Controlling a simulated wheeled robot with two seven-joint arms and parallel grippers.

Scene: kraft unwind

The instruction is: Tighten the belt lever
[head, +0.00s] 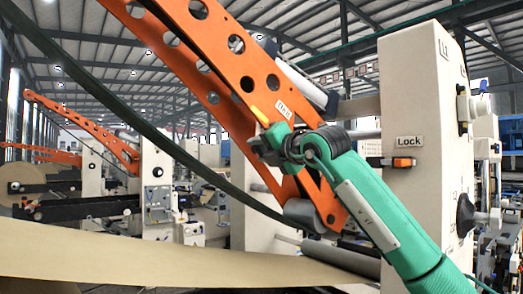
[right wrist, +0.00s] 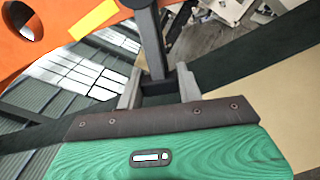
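In the right wrist view, a dark grey bar (right wrist: 154,40), which looks like the belt lever, runs down from the top edge to a dark block between my fingers. My right gripper (right wrist: 159,72) has one pale grey finger on each side of it; whether they press on it I cannot tell. In the head view, my right gripper (head: 262,147) is at the orange perforated arm (head: 245,86), below the "Unit" label, and mostly hides the lever. A yellow strip (head: 258,115) shows just above it, and also in the wrist view (right wrist: 94,20). My left gripper is out of view.
A dark green belt (head: 130,115) slants down past the orange arm. A cream machine column (head: 420,110) with a "Lock" label (head: 409,142) and an orange switch (head: 403,163) stands right. A brown paper web (head: 120,255) spans the lower left, with a roller (head: 340,257) nearby.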

